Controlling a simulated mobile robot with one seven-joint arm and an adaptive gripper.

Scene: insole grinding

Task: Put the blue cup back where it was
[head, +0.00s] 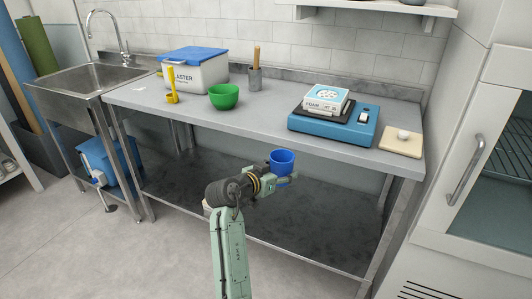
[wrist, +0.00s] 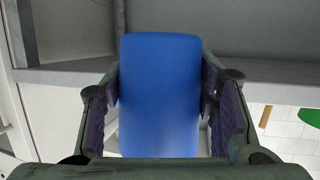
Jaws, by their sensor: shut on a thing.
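The blue cup (head: 281,162) is upright in my gripper (head: 279,179) in the head view, in front of the worktable's front edge. The wrist view shows the cup (wrist: 160,95) large between the two fingers of my gripper (wrist: 160,110), which touch its sides. The grey worktable (head: 255,117) is behind the cup. Where the cup stood before cannot be told from these frames.
On the worktable are a green bowl (head: 224,97), a yellow scoop (head: 171,90), a plaster box (head: 195,75), a grey tool holder (head: 255,80), a blue scale (head: 335,128) and a board with a white knob (head: 401,141). The middle front is clear.

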